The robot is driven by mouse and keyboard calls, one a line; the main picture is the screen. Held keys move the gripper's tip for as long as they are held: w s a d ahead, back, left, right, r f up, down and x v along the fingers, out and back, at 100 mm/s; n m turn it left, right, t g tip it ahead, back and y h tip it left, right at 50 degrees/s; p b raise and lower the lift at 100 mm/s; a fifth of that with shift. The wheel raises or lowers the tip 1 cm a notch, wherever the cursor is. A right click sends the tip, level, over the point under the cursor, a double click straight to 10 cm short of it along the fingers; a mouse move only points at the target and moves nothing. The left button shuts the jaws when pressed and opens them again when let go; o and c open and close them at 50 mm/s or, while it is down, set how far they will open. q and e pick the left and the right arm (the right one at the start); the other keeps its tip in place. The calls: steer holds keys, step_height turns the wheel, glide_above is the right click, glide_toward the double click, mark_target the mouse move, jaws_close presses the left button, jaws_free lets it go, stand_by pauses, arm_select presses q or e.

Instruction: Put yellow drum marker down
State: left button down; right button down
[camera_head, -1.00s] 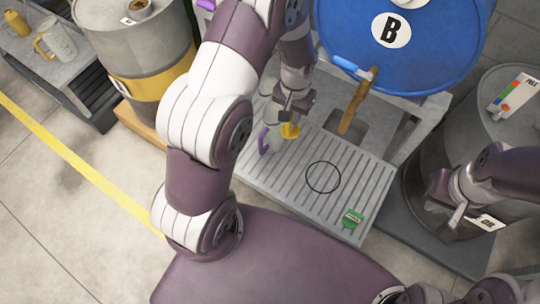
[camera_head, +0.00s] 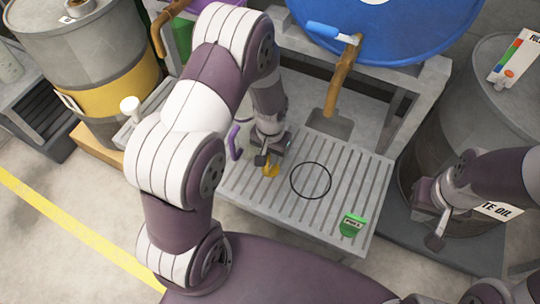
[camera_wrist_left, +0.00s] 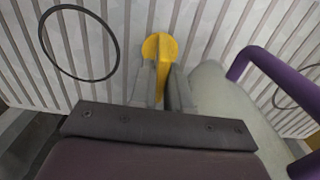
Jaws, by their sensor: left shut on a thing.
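The yellow drum marker (camera_head: 270,170) is held by my left gripper (camera_head: 272,158) over the left part of the slatted grey grate (camera_head: 333,222). In the left wrist view, the marker (camera_wrist_left: 161,55) has a rounded yellow head and sits between the fingers of my left gripper (camera_wrist_left: 165,88). I cannot tell if it touches the grate. A black ring outline (camera_head: 311,180) lies on the grate to the right of the marker. My right gripper (camera_head: 433,215) is at the right beside a grey drum; its finger gap is unclear.
A pale jug with a purple handle (camera_head: 235,141) stands close beside my left gripper; it shows in the left wrist view (camera_wrist_left: 222,100). A green tag (camera_head: 352,225) is at the grate's front right. A blue drum (camera_head: 400,25) with a wooden-coloured tap (camera_head: 343,75) hangs above.

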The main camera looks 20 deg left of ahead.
arm_select(q)
steer(key=shift+f, duration=0.1)
steer(key=c, duration=1.1)
jaws_free()
